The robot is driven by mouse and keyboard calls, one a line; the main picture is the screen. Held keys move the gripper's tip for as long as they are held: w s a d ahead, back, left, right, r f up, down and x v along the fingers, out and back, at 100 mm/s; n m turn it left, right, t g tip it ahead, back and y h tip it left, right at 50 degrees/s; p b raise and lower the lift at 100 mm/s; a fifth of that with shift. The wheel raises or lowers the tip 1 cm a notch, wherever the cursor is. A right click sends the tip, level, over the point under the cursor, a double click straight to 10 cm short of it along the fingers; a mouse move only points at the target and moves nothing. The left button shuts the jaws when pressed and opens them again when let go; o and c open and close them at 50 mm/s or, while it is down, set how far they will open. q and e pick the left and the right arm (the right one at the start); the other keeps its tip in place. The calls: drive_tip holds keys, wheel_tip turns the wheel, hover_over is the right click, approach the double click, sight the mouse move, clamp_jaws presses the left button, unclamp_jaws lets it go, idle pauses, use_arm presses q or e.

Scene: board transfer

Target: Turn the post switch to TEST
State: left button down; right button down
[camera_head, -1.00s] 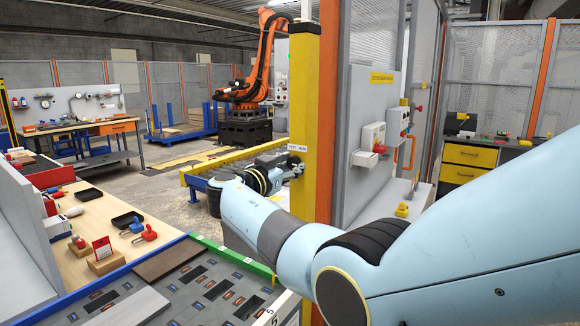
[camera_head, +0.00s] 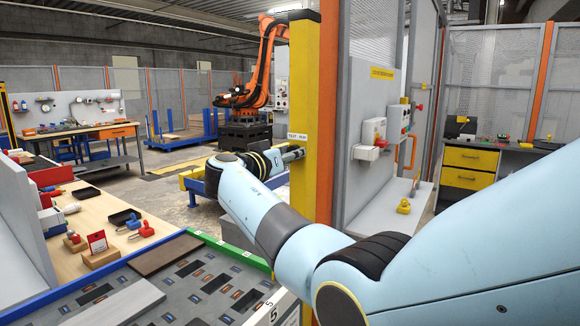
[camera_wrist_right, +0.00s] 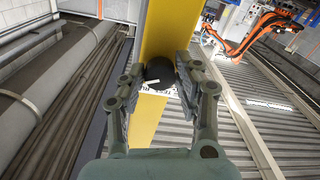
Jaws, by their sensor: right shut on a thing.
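The yellow post (camera_head: 304,70) stands in the middle of the head view, with a white TEST / RUN label (camera_head: 298,136) on its face. My right gripper (camera_head: 296,153) is at the post just below that label. In the right wrist view the dark round switch knob (camera_wrist_right: 159,73) sits on the yellow post, between the two fingers of my right gripper (camera_wrist_right: 160,68), which is shut on it. A white pointer line shows on the knob, slanting. The label is partly hidden behind the knob and fingers there. My left gripper is not in view.
A mesh fence and grey panel (camera_head: 372,95) stand right of the post. A red-and-white switch box (camera_head: 373,132) sticks out from the panel. A workbench with a slotted board (camera_head: 200,285) lies at front left. An orange robot arm (camera_head: 262,70) stands behind.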

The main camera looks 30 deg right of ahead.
drive_tip(key=shift+r+n+b, duration=0.2)
drive_tip(key=shift+n+b, duration=0.6)
drive_tip(key=shift+n, duration=5.5)
drive_tip(key=c, duration=1)
unclamp_jaws()
drive_tip(key=shift+a+f, duration=0.1)
drive_tip(key=shift+o, duration=0.3)
